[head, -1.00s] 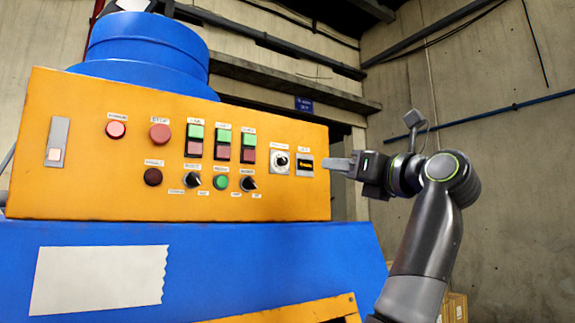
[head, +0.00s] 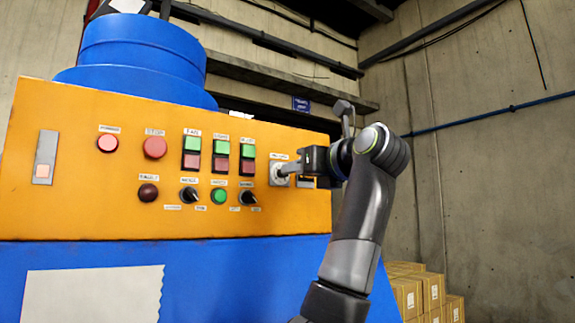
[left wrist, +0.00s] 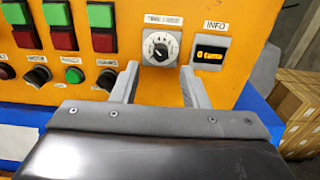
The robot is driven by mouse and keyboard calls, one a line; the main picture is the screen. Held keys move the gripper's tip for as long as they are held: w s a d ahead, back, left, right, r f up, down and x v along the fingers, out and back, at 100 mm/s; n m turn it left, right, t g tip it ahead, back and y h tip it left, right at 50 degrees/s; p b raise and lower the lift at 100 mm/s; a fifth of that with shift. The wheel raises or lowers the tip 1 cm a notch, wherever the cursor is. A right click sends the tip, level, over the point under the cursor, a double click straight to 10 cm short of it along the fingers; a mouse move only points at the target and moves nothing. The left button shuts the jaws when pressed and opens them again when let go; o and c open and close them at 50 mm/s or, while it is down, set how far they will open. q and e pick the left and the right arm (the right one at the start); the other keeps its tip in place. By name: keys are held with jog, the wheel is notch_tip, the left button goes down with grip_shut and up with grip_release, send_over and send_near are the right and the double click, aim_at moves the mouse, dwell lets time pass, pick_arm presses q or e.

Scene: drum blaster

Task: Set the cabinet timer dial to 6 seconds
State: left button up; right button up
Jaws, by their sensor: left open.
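The timer dial (left wrist: 160,48) is a black knob on a pale square plate with a white scale, set in the orange cabinet panel (left wrist: 228,18). In the head view its plate (head: 279,164) is partly covered by my left gripper (head: 285,169). In the left wrist view my left gripper (left wrist: 160,69) is open, with one finger on each side below the dial. The knob lies ahead between the fingertips and is not gripped. Whether the fingertips touch the plate I cannot tell. The scale numbers are too small to read. My right gripper is not in view.
An INFO display (left wrist: 210,50) with yellow text sits right of the dial. Green and red buttons (head: 220,155) and black rotary switches (head: 248,197) are to the left on the panel. Cardboard boxes (head: 410,290) stand on the right by the wall.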

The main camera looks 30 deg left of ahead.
pick_arm(q)
jog(key=p+x, duration=0.1)
jog(key=x, duration=0.4)
jog(key=shift+w+a+p, duration=0.15)
jog(key=shift+a+p, duration=0.05)
jog(key=shift+p, duration=0.15)
jog(key=shift+d, duration=0.1)
jog(key=shift+c, duration=0.8)
grip_shut()
